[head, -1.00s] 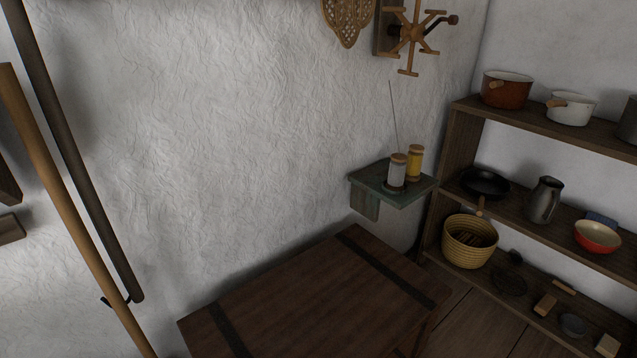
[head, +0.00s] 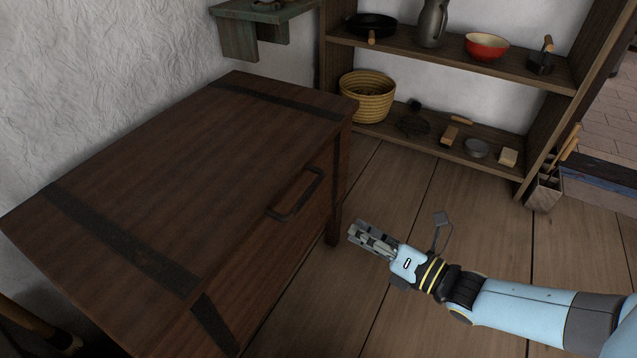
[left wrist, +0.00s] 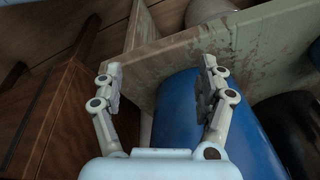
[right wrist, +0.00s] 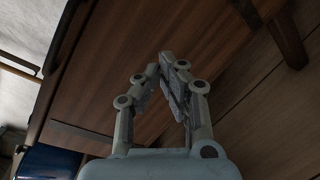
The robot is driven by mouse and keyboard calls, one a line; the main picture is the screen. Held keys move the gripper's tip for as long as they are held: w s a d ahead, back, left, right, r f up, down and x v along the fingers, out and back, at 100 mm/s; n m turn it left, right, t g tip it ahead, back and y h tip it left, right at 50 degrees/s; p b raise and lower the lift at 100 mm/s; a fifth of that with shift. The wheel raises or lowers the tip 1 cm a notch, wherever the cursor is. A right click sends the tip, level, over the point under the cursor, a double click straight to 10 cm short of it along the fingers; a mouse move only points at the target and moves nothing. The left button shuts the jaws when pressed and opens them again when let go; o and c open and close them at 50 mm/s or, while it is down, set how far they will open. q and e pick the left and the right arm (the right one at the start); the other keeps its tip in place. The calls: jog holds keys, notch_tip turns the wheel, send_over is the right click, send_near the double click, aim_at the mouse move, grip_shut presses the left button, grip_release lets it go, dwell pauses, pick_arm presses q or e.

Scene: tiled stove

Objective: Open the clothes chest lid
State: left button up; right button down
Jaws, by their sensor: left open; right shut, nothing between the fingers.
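The dark brown wooden chest (head: 150,150) stands against the white wall at the left of the head view. Its lid is flat and closed, crossed by two dark straps. A dark bar handle (head: 297,196) is on its front, near the lid edge. My right gripper (head: 355,232) is shut and empty, to the right of the chest and apart from the handle in the picture. In the right wrist view the shut fingers (right wrist: 166,64) show before brown wood. My left gripper (left wrist: 160,72) is open and empty in its wrist view, outside the head view.
An open shelf (head: 440,150) with a basket (head: 367,97), pots and small items stands beyond the chest. A green wall shelf (head: 262,14) hangs above its far end. Plank floor (head: 400,180) is clear between. A blue rounded thing (left wrist: 200,120) lies beyond my left fingers.

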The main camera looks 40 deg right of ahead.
aim_at(298, 184)
jog(key=w+a+r+n+t+y+b, duration=0.1)
jog(key=w+n+b, duration=0.1)
jog(key=n, duration=0.1)
jog(key=w+a+r+n+t+y+b, duration=0.1)
jog(key=w+a+n+b, duration=0.1)
jog(key=w+n, duration=0.1)
jog(key=w+a+r+n+y+b, duration=0.1)
jog(key=w+n+y+b, duration=0.1)
jog(key=w+n+b, duration=0.1)
jog(key=shift+w+a+r+t, duration=0.1)
jog(key=shift+w+a+t, duration=0.05)
jog(key=shift+a+t, duration=0.25)
jog(key=r, duration=0.2)
jog(key=w+r, duration=0.1)
jog(key=shift+d+r, duration=0.15)
jog(key=shift+d, duration=0.1)
jog(key=shift+d+r, duration=0.1)
jog(key=shift+r, duration=0.45)
pick_arm(q)
jog(key=shift+w+d+f+t, duration=0.2)
jog(key=shift+w+d+t, duration=0.3)
jog(key=shift+t, duration=0.1)
jog(key=shift+w+d+f+t, duration=0.15)
jog(key=shift+w+d+t, duration=0.3)
jog(key=shift+t, duration=0.15)
jog(key=shift+r, duration=0.1)
